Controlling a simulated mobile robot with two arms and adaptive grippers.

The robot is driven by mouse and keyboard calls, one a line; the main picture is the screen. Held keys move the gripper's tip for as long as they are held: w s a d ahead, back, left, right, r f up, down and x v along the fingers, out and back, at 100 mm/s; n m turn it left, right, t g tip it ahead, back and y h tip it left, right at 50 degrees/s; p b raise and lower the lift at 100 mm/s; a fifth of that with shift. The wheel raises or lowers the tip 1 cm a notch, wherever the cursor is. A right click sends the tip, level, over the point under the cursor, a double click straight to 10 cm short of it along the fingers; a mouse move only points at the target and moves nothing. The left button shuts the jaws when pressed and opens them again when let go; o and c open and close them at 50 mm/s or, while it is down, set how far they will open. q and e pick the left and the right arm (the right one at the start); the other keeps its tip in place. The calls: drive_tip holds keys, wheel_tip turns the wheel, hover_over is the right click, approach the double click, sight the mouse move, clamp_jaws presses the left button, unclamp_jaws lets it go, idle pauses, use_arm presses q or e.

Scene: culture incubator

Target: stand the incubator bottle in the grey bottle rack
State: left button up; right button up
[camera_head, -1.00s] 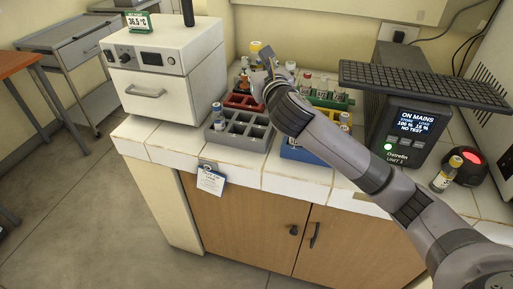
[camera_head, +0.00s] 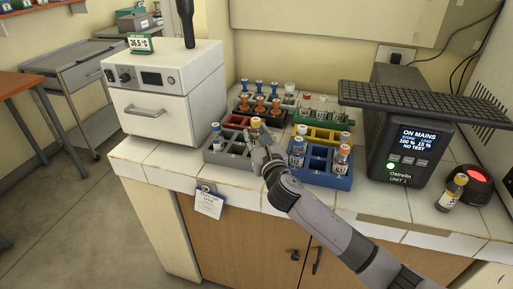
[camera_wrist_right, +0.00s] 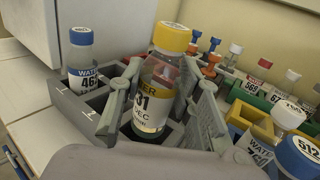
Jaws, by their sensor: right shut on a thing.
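The bottle with a yellow cap (camera_head: 256,126) and a yellow-and-white label is held upright by my right gripper (camera_head: 262,146). In the right wrist view the bottle (camera_wrist_right: 155,82) stands between the two grey fingers of the gripper (camera_wrist_right: 158,100). The grey bottle rack (camera_head: 226,160) is on the white tiled bench, and its wall (camera_wrist_right: 72,106) also shows in the wrist view. The bottle's lower end is at one of the rack's compartments; I cannot tell whether it touches the floor of it. A blue-capped bottle (camera_head: 216,137) stands in another compartment. My left gripper is out of view.
A blue rack (camera_head: 325,182) with several bottles stands close on the right. Red (camera_head: 236,121), yellow (camera_head: 322,140) and green racks stand behind. A white incubator (camera_head: 165,95) is at the left.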

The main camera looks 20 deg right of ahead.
sight(256, 146)
drive_tip(key=f, duration=0.3)
drive_tip(key=shift+s+a+f, duration=0.1)
drive_tip(key=shift+s+f, duration=0.25)
drive_tip(key=shift+f, duration=0.05)
clamp_jaws()
drive_tip(key=shift+w+f, duration=0.25)
drive_tip(key=o, duration=0.7)
unclamp_jaws()
drive_tip(key=o, duration=0.4)
drive_tip(key=shift+w+r, duration=0.15)
drive_tip(key=shift+r, duration=0.05)
drive_tip(key=shift+o, duration=0.2)
drive_tip(key=s, duration=1.2)
drive_tip(key=shift+r, duration=0.15)
